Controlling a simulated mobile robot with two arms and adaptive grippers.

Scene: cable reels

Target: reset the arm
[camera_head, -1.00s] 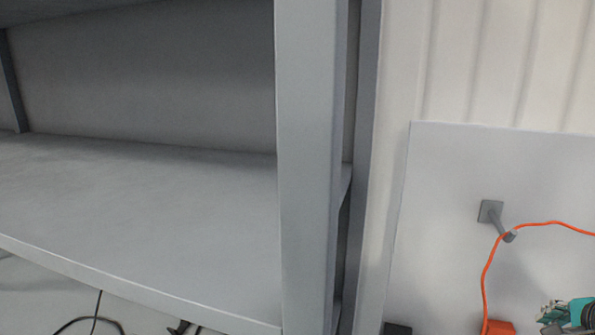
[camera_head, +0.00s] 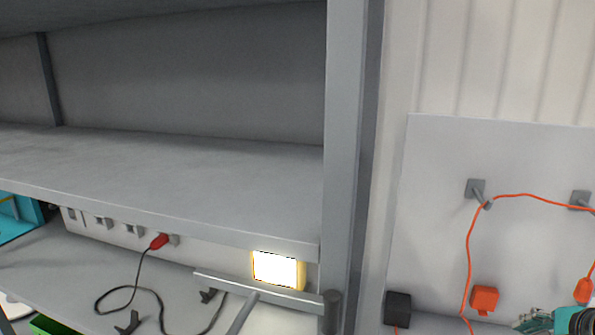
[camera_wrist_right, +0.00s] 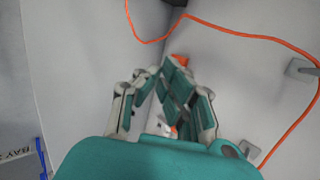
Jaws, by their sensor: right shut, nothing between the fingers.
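My right gripper shows in the lower right corner of the head view (camera_head: 560,318), partly cut off by the edge. In the right wrist view its teal and pale fingers (camera_wrist_right: 172,80) are drawn together, with nothing seen held between them. The fingers are close to a pale surface and apart from the orange cable (camera_wrist_right: 245,32). My left gripper is not seen in the head view.
The orange cable (camera_head: 470,245) hangs over grey pegs on a pale panel, near an orange block (camera_head: 484,299) and a black block (camera_head: 398,308). A grey post (camera_head: 345,150) divides this from an empty shelf (camera_head: 170,175). Below are a red plug (camera_head: 158,241) and a lit panel (camera_head: 278,269).

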